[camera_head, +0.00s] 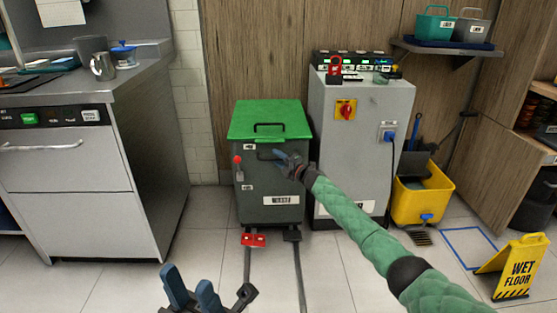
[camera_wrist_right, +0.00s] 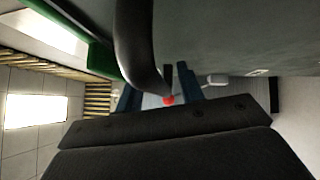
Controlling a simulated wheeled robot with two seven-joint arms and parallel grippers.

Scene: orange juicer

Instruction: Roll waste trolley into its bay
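The waste trolley is a dark grey bin (camera_head: 270,185) with a green lid (camera_head: 268,120), standing against the wood wall. A dark bar handle (camera_head: 268,155) is on its front, with a red knob (camera_head: 238,160) to the left. My right gripper (camera_head: 283,158) is at this handle. In the right wrist view its two blue fingers (camera_wrist_right: 158,90) stand apart, with the curved dark handle (camera_wrist_right: 140,50) reaching between them; contact is unclear. The red knob (camera_wrist_right: 168,99) shows beyond. My left gripper (camera_head: 190,290) is open and empty, low in front, away from the trolley.
Two dark floor rails (camera_head: 298,270) run forward from the trolley, with a red pedal (camera_head: 253,239) at its foot. A grey cabinet (camera_head: 362,130) stands close on its right, a counter (camera_head: 90,150) at left. A yellow bucket (camera_head: 422,195) and wet-floor sign (camera_head: 520,268) are right.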

